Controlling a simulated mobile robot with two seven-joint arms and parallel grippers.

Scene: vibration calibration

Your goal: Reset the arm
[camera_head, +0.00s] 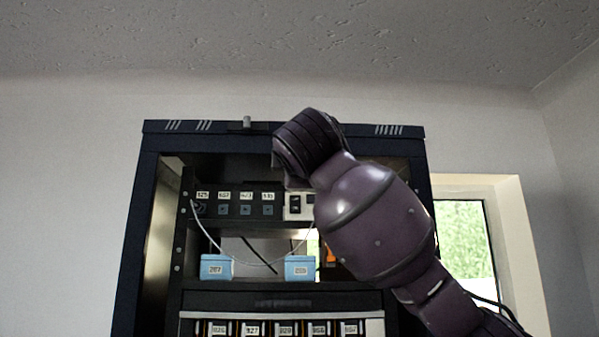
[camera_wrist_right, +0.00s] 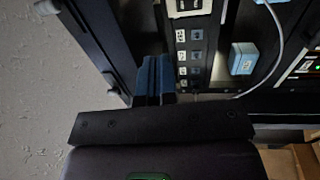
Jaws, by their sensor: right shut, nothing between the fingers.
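My right arm (camera_head: 375,220) rises from the lower right in the head view and reaches up in front of the rack's right side. Its gripper is hidden behind the arm there. In the right wrist view my right gripper (camera_wrist_right: 154,76) shows two blue fingers, shut together with nothing between them. The fingers point toward the rack near its labelled switch panel (camera_wrist_right: 190,50). I cannot tell how far apart they are. My left gripper is in neither view.
A dark rack (camera_head: 285,130) stands against the wall. Two blue boxes, one on the left (camera_head: 216,268) and one on the right (camera_head: 299,268), sit on its shelf, joined by a pale cable. Below is a row of labelled modules (camera_head: 283,329). A window (camera_head: 462,240) is at right.

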